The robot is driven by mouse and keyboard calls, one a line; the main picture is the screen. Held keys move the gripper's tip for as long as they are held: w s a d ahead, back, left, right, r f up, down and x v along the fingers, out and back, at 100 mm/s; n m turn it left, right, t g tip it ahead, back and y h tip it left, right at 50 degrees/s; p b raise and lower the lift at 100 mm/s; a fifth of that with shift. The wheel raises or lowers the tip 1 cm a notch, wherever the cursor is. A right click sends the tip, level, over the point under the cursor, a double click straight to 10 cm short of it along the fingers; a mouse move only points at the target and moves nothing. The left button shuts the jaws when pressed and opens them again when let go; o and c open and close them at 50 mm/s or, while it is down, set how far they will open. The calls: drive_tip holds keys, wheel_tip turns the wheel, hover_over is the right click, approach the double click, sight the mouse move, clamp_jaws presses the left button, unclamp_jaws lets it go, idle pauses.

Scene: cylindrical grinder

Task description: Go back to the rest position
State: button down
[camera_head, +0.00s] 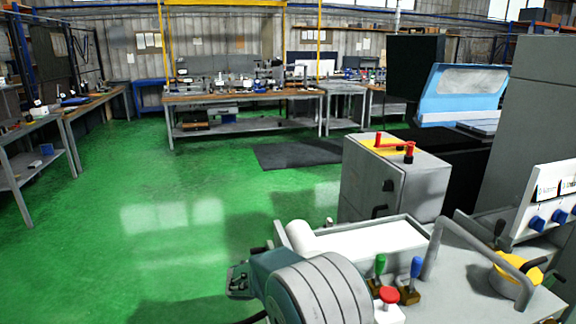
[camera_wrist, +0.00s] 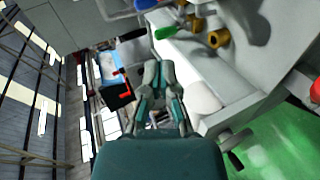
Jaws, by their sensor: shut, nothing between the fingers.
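My gripper (camera_wrist: 157,66) shows in the wrist view, grey and teal, with its fingers together and nothing held between them. It points over the grinder, and the pale machine bed (camera_wrist: 205,68) lies beside it on the right. The green-knobbed lever (camera_wrist: 166,32) is near the fingertips in the picture; I cannot tell how far apart they are in depth. In the head view I cannot make out the fingers.
The grinder's top in the head view has a green lever (camera_head: 380,264), a blue lever (camera_head: 416,267) and a red button (camera_head: 389,296). A grey cabinet (camera_head: 372,187) with a red handle (camera_head: 396,145) stands behind. Green floor (camera_head: 150,190) is open at left, before workbenches (camera_head: 240,98).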

drive_tip(key=s+d+r+m+g+y, duration=0.1)
drive_tip(key=s+d+r+g+y, duration=0.15)
drive_tip(key=s+d+r, duration=0.35)
drive_tip(key=s+d+r+m+g+y, duration=0.1)
drive_tip(key=s+d+r+y, duration=0.2)
drive_tip(key=s+r, duration=0.35)
drive_tip(key=s+r+m+t+y, duration=0.1)
drive_tip(key=s+t+y, duration=0.3)
drive_tip(key=s, duration=1.4)
drive_tip(key=y, duration=0.3)
drive_tip(key=shift+s+d+r, duration=0.15)
drive_tip(key=shift+s+r, duration=0.15)
drive_tip(key=shift+s, duration=0.1)
drive_tip(key=shift+t, duration=0.25)
